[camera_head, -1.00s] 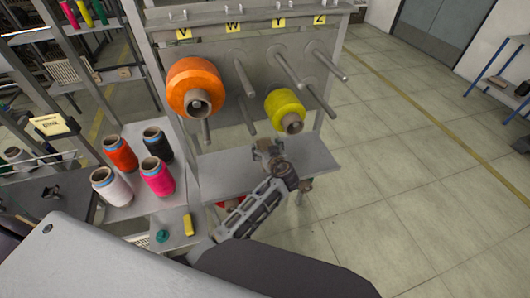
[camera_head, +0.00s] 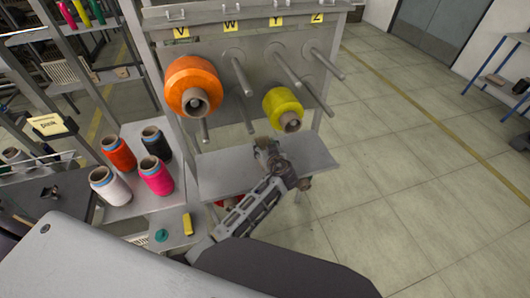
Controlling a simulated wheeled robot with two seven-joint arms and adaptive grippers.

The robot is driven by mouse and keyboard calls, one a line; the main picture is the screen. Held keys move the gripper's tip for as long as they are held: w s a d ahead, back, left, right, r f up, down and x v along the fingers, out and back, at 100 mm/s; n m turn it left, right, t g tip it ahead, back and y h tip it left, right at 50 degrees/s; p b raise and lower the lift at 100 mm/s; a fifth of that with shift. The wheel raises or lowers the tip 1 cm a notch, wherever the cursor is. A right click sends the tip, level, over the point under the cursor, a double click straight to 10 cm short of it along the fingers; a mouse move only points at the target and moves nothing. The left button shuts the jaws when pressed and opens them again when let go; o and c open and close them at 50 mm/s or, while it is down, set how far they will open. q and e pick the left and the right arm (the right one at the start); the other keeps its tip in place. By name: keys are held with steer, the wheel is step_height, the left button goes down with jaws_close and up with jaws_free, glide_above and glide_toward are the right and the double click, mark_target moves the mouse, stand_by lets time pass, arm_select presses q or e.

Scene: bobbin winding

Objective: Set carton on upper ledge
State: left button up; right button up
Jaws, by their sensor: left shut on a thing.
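My left gripper (camera_head: 268,152) is over the grey ledge (camera_head: 222,176) below the peg panel. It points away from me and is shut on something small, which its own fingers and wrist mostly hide. I cannot make out a carton for certain. I cannot tell whether the gripper or what it holds touches the ledge. A second, higher ledge (camera_head: 225,18) runs along the top of the panel, above the yellow V, W, Y and Z labels. My right gripper is not in view.
An orange spool (camera_head: 192,80) and a yellow spool (camera_head: 283,103) sit on pegs above the ledge; other pegs stick out bare. Several thread cones, including a pink one (camera_head: 156,176), stand on the shelf to the left. Open floor (camera_head: 410,170) lies right.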

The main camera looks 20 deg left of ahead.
arm_select(q)
steer(key=shift+r, duration=0.2)
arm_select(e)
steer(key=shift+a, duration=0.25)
arm_select(q)
steer(key=shift+r+b, duration=0.3)
steer(key=shift+r, duration=0.95)
steer(key=shift+a+r, duration=0.1)
steer(key=shift+r, duration=0.25)
steer(key=s+a, duration=0.3)
steer(key=a, duration=0.2)
steer(key=s+a+b, duration=0.1)
steer(key=s+a, duration=0.2)
steer(key=a, duration=0.2)
steer(key=s+a+b, duration=0.1)
steer(key=s+a, duration=0.3)
steer(key=shift+a, duration=0.4)
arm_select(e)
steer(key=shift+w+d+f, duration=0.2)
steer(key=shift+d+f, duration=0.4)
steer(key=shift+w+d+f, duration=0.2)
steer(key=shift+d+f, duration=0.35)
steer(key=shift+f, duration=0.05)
arm_select(q)
steer(key=shift+s+d, duration=0.1)
